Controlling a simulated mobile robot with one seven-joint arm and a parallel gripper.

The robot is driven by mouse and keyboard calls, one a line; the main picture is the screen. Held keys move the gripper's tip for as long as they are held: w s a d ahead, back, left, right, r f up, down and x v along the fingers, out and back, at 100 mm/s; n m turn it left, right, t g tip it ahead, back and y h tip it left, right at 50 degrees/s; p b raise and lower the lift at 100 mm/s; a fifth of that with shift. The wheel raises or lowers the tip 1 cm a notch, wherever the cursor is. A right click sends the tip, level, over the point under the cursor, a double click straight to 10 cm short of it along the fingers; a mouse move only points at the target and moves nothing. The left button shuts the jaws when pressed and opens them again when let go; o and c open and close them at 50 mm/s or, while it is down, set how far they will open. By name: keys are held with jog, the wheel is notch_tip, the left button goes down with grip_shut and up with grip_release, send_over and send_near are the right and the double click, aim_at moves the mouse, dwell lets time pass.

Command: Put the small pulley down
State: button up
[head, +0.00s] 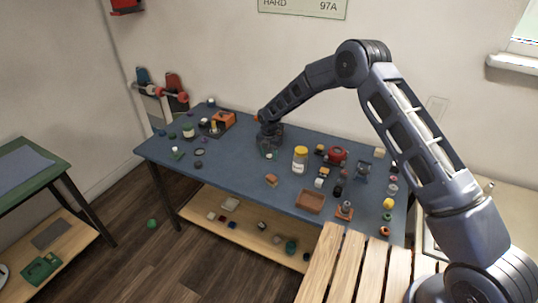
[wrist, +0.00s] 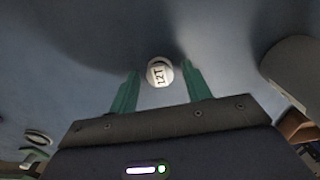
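The small pulley (wrist: 159,72), a pale round piece marked "12T", shows face-on between the green fingertips in the wrist view. A gap shows on each side of it, so the fingers do not appear to touch it. My gripper (wrist: 160,78) is open. The blue surface of the workbench (wrist: 60,95) lies behind the pulley. In the head view my gripper (head: 269,154) is low over the middle of the blue workbench (head: 240,170). I cannot make out the pulley clearly there.
A yellow-lidded jar (head: 300,161) stands just right of my gripper. A brown tray (head: 310,202) sits at the front edge. Several small parts crowd the bench's right end, and an orange block (head: 223,121) stands at back left.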

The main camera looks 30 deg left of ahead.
aim_at(269, 155)
jog(key=shift+r, duration=0.15)
notch_tip(269, 155, up, 12)
dwell(0.6)
jog(key=shift+r, duration=0.1)
